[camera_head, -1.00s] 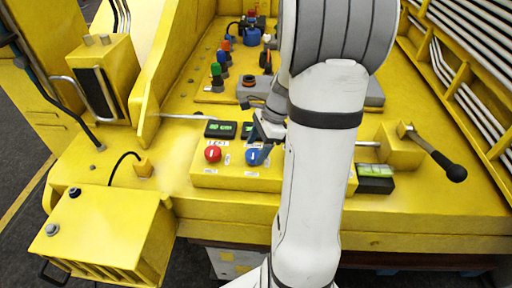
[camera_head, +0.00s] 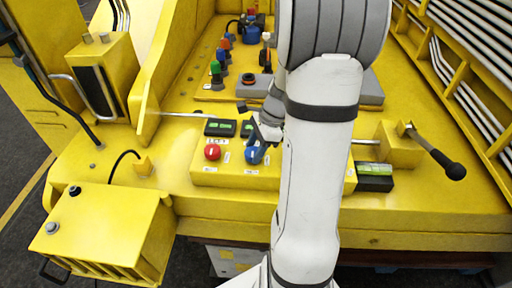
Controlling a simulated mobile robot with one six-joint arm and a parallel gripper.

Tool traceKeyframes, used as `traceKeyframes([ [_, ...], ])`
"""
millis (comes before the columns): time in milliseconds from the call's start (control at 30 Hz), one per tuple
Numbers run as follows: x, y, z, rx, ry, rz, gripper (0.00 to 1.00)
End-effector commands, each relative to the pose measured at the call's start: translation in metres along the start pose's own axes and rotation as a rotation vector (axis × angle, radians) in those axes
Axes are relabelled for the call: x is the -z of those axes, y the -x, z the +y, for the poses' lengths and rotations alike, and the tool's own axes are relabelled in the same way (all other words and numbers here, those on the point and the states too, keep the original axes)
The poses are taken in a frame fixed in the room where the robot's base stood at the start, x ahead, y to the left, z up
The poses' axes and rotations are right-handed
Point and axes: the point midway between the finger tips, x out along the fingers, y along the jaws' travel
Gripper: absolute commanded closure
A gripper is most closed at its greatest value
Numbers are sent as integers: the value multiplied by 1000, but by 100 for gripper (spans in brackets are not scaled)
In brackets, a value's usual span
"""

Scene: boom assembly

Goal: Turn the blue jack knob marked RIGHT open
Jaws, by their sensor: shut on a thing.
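The blue jack knob (camera_head: 255,154) sits on the right of a yellow control box (camera_head: 232,176), beside the red knob (camera_head: 212,152). Its white mark now looks tilted. My gripper (camera_head: 262,140) reaches down from the right, shut on the blue knob; its fingertips are small in this view and partly overlap the knob. My white arm hides the box's right part. The small labels are too small to read.
Two displays with green digits (camera_head: 220,128) stand just behind the knobs. A lever with a black handle (camera_head: 447,166) is at the right. A yellow box (camera_head: 100,232) is at the front left.

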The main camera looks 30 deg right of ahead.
Motion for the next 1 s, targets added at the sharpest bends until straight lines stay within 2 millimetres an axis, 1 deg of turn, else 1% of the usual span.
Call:
traceKeyframes([
  [33,3,0,1,-2,-2,1,78],
  [267,0,-1,1,-17,29,1,78],
  [467,-1,-1,1,-56,122,-1,78],
  [667,-1,-2,0,-122,274,-4,78],
  [1000,-2,-3,-1,-248,574,-6,78],
])
